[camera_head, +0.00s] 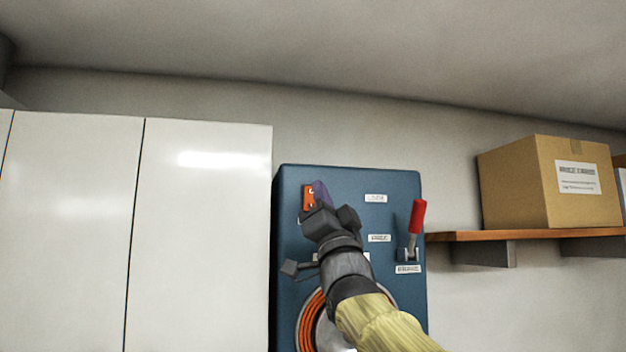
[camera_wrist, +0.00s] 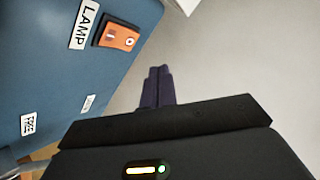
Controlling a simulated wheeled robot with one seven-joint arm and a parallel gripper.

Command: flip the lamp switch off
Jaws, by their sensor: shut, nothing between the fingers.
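The lamp switch is an orange rocker in a dark frame (camera_wrist: 118,37) on the blue panel (camera_wrist: 50,70), beside a white label reading LAMP (camera_wrist: 85,24) in the wrist view. In the head view the switch (camera_head: 308,196) shows at the panel's upper left, partly hidden by my gripper (camera_head: 320,188). My gripper's dark purple fingers (camera_wrist: 157,84) are shut together and empty. In the wrist view they appear beside the panel's edge, apart from the switch. I cannot tell which way the rocker is tilted.
A red-handled lever (camera_head: 416,220) sits on the panel's right side. An orange coil (camera_head: 307,322) is low on the panel, partly behind my arm. White cabinets (camera_head: 200,230) stand left. A wooden shelf (camera_head: 455,236) with a cardboard box (camera_head: 520,185) is right.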

